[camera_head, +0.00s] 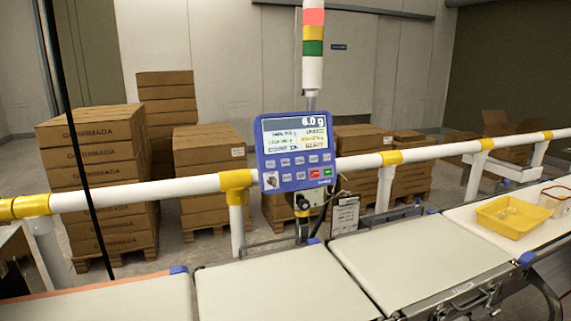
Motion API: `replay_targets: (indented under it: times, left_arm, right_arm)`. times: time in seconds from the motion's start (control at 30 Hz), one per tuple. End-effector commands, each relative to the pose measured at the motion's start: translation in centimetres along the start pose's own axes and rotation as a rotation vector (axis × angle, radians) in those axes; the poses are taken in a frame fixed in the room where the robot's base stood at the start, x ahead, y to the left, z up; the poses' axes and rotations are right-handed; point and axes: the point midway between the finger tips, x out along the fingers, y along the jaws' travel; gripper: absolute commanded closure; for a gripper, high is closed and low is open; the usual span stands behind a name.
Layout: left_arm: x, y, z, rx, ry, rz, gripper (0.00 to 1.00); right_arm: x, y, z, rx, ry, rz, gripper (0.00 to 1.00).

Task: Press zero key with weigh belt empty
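The blue weighing terminal (296,151) is mounted on the white and yellow rail in the middle of the view. Its screen (295,135) reads 6.0 g at the top; the smaller lines are too blurred to read surely. Below the screen are rows of pale keys (292,167), one red key and one green key. Which one is the zero key cannot be read. The belt section below the terminal (280,287) and the one to its right (418,252) are bare. Neither of my grippers is in view.
A yellow tray (512,222) with small clear items stands on the white surface at right. The rail (130,194) runs across behind the belts. A light tower (313,45) rises above the terminal. Stacked cartons (95,160) stand behind the rail. A clipboard (345,215) hangs below it.

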Motion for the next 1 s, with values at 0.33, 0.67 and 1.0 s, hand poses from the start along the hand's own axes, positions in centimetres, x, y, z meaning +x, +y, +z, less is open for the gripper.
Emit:
replay_targets:
  times: [0.33, 0.67, 1.0]
  left_arm:
    - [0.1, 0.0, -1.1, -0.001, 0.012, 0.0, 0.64]
    - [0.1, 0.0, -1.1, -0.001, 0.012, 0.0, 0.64]
    - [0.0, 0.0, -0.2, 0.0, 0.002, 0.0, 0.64]
  right_arm:
    - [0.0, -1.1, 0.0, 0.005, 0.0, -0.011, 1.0]
    - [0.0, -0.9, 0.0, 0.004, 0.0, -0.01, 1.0]
    - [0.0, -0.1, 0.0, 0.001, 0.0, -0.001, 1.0]
